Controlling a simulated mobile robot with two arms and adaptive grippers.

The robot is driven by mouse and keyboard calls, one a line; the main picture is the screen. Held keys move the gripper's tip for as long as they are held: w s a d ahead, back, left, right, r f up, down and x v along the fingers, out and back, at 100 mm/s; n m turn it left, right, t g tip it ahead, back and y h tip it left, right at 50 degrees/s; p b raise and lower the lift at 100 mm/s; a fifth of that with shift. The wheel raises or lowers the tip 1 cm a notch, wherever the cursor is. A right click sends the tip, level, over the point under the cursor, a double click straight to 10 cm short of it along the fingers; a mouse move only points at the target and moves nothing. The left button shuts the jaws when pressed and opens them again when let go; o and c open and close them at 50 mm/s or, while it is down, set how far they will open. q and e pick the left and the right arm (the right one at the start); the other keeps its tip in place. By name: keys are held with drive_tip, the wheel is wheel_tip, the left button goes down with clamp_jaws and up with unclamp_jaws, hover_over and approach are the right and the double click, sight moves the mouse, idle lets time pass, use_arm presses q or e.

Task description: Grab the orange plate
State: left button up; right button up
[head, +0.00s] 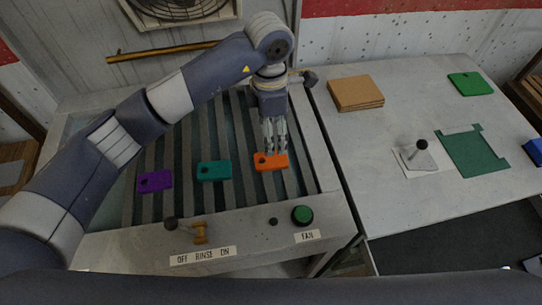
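The orange plate (269,163) is a small flat piece with a dark hole near its left end. It is at the right side of the slatted rack, in line with a teal plate and a purple plate. My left gripper (275,153) points down right at the orange plate, with its fingertips at the plate's far edge. The fingers look close together, but I cannot tell whether they grip the plate or only stand over it. My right gripper does not show.
The teal plate (214,170) and purple plate (155,181) lie to the left on the slatted rack (130,211). The right table holds brown boards (356,93), a green plate (470,84) and a dark green sheet (472,152).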

use_arm(q)
drive_tip(key=p, duration=0.2)
hover_over(269, 159)
wheel_tip(269, 159, down, 5)
drive_tip(key=shift+d, duration=0.1)
drive_tip(key=shift+f+p, duration=0.3)
drive_tip(key=shift+f, duration=0.3)
wheel_tip(269, 159, down, 4)
drive_tip(key=shift+s+r+p, duration=0.1)
drive_tip(key=shift+r+p, duration=0.15)
drive_tip(key=shift+p, duration=0.55)
drive_tip(key=shift+f, duration=0.45)
drive_tip(key=c, duration=1.3)
